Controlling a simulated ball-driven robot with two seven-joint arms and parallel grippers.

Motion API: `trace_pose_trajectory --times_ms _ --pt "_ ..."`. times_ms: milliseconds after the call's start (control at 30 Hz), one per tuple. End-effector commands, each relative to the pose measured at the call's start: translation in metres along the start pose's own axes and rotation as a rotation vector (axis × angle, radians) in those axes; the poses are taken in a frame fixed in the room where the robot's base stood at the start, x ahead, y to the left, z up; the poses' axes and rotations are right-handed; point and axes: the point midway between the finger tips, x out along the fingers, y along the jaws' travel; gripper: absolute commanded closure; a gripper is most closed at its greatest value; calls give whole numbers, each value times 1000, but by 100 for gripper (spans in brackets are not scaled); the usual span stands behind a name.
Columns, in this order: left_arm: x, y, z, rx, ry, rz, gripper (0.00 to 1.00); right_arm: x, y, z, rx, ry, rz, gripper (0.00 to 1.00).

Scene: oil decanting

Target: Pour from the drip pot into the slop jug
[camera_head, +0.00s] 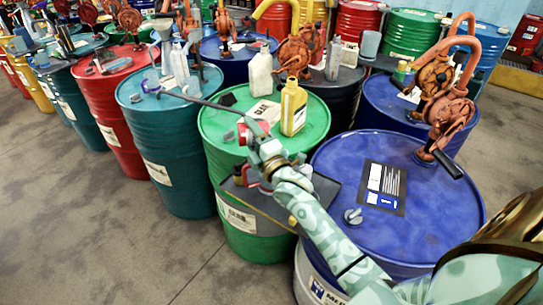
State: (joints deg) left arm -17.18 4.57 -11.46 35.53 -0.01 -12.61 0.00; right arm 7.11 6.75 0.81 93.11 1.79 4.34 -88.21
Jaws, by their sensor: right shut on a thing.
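My right gripper (262,152) reaches in from the lower right over the green drum. It is shut on a small red vessel (253,131), which seems to be the drip pot. A long thin dark rod runs from beside this vessel up to the left. The jaws and wrist hide part of the vessel, and its contents cannot be seen. A yellow jug (293,108) stands upright on the green drum, behind and right of the gripper and apart from it. It looks like the slop jug. My left gripper is out of view.
The green drum (230,163) carries a pale bottle (260,73) at its back. A dark flat tray (327,190) lies under my right wrist. The blue drum (437,207) at right has a label, a cap and a red hand pump (447,110). Teal and red drums stand left.

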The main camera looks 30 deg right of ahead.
Motion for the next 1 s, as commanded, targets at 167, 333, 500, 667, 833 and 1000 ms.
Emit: trace_pose_trajectory --times_ms 167,333,500,667,833,1000 --pt "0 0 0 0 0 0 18 0 2 0 19 -5 10 76" --pt "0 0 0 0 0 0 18 0 3 1 38 -9 17 76" --pt "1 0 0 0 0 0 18 0 4 1 57 -12 26 76" --pt "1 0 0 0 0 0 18 0 4 2 73 -16 32 76" --pt "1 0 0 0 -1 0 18 0 5 2 92 -20 40 76" --pt "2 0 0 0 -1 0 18 0 6 3 111 -24 48 76"
